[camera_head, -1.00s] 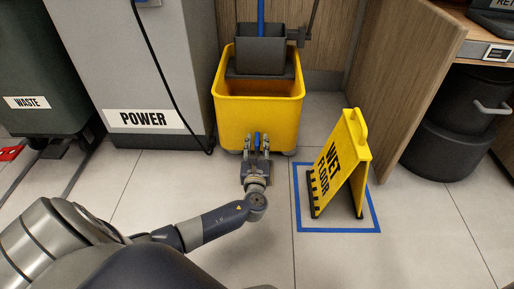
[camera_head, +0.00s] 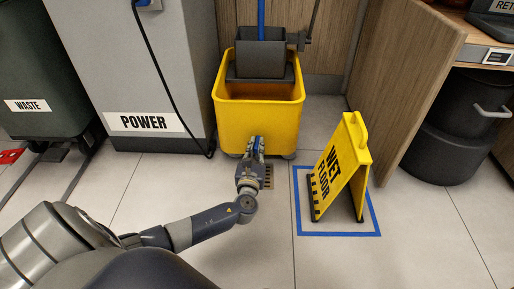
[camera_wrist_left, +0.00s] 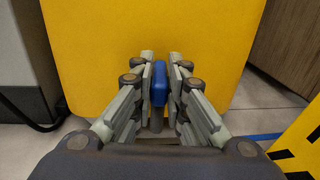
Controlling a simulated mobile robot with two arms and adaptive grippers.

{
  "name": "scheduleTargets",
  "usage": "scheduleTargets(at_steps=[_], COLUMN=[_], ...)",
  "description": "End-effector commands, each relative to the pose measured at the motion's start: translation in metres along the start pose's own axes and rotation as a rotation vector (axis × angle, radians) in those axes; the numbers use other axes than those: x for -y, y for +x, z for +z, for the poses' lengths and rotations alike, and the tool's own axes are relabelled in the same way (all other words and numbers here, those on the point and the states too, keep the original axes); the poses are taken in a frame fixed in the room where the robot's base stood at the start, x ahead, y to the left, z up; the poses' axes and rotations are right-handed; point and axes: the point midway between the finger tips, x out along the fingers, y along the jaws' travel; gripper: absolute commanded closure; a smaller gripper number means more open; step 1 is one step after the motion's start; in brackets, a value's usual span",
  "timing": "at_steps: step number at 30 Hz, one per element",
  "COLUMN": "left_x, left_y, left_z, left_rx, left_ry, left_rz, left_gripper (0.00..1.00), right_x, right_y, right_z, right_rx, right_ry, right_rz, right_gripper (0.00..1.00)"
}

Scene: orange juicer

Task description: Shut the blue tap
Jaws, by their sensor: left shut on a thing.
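The blue tap (camera_head: 256,148) is on the lower front of the yellow mop bucket (camera_head: 258,118). My left gripper (camera_head: 257,146) is at the bucket's front, with its fingers on both sides of the tap and shut on it. In the left wrist view the blue tap handle (camera_wrist_left: 159,84) stands upright between the fingertips (camera_wrist_left: 160,80), against the yellow bucket wall (camera_wrist_left: 100,40). The lower part of the tap is mostly hidden by the gripper. My right gripper is not in view.
A yellow wet floor sign (camera_head: 341,168) stands inside a blue floor square (camera_head: 340,235) to the right. A floor drain (camera_head: 269,176) lies below the tap. A grey power cabinet (camera_head: 135,70) with a hanging black cable stands left. The floor in front is clear.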

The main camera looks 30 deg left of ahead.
Motion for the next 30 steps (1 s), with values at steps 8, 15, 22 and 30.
scheduleTargets(at_steps=[8,15,22,30], left_x=[-0.009,-0.012,-0.016,-0.020], left_y=[0.001,0.003,0.005,0.009], left_z=[-0.003,-0.002,0.000,0.001], left_rx=[0.001,0.000,0.003,0.003], left_ry=[0.010,0.010,0.015,0.014], left_rz=[-0.223,-0.390,-0.536,-0.705], left_gripper=[1.00,1.00,1.00,1.00], right_x=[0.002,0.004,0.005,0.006], right_y=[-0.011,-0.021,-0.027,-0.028], right_z=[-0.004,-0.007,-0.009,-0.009], right_rx=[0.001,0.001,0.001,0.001], right_ry=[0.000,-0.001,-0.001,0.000], right_rz=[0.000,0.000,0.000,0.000], right_gripper=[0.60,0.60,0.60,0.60])
